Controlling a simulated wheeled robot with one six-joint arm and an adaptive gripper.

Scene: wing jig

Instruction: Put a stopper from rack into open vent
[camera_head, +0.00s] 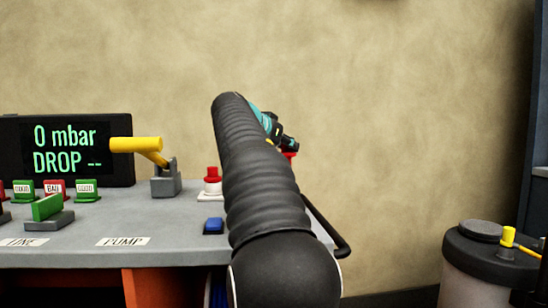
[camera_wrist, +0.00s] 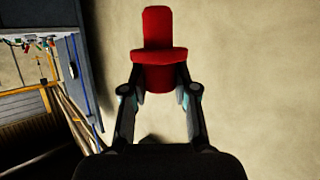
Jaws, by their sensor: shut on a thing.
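My gripper (camera_wrist: 160,95) is shut on a red stopper (camera_wrist: 160,60) with a flange and an upright tab, held between the two fingers in the wrist view. In the head view, my gripper (camera_head: 284,142) is partly hidden behind my black arm, and a bit of the red stopper (camera_head: 290,154) shows at its tip. The stopper is in the air in front of the bare wall. I cannot make out the stopper rack or an open vent in either view.
A grey bench (camera_head: 150,222) carries a display (camera_head: 66,150) reading "0 mbar DROP --", a yellow lever (camera_head: 138,146), a red-topped fitting (camera_head: 212,182), a blue button (camera_head: 213,226) and several green and red tags. A drum with a black lid (camera_head: 478,252) stands at right.

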